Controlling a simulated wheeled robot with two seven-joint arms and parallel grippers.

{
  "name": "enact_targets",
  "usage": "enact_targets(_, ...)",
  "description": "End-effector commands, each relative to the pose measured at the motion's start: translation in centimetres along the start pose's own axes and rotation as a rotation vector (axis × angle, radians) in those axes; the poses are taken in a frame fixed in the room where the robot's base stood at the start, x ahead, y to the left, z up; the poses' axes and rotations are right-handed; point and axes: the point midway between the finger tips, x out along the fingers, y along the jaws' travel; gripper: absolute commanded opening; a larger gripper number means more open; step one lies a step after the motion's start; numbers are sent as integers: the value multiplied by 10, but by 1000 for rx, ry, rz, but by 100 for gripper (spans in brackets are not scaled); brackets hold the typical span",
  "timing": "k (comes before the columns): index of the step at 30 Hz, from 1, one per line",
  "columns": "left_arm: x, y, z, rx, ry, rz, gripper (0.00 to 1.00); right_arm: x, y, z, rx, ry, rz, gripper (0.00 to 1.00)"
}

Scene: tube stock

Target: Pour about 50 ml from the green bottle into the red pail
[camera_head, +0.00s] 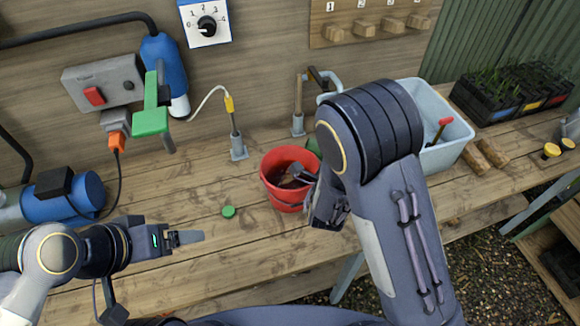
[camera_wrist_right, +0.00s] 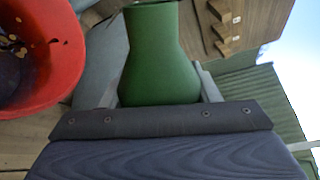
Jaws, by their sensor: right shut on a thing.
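The red pail (camera_head: 284,194) stands on the wooden bench, and its rim and inside fill the left of the right wrist view (camera_wrist_right: 62,88). Dark matter and leaf-like bits lie in it. My right gripper (camera_head: 303,174) is shut on the green bottle (camera_wrist_right: 160,55), beside the pail's right rim. In the head view only a bit of the bottle (camera_head: 313,146) shows behind my right arm.
A green cap (camera_head: 228,211) lies on the bench left of the pail. A post with a yellow-tipped cable (camera_head: 237,145) stands behind. A pale blue bin (camera_head: 452,150) stands right, with seedling trays (camera_head: 515,97) beyond. The bench is clear around the cap.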

Motion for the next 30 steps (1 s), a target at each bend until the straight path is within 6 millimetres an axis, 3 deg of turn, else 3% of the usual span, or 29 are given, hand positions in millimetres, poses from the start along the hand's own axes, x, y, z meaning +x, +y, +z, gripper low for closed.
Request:
enact_targets(4,13,-6,6,0,0,0,81,1,-2,2,156,-21,-5,23)
enact_targets(9,19,-9,10,0,0,0,81,1,2,4,224,-31,-4,23)
enact_targets(30,18,-8,9,0,0,0,81,1,0,5,229,-32,-3,23)
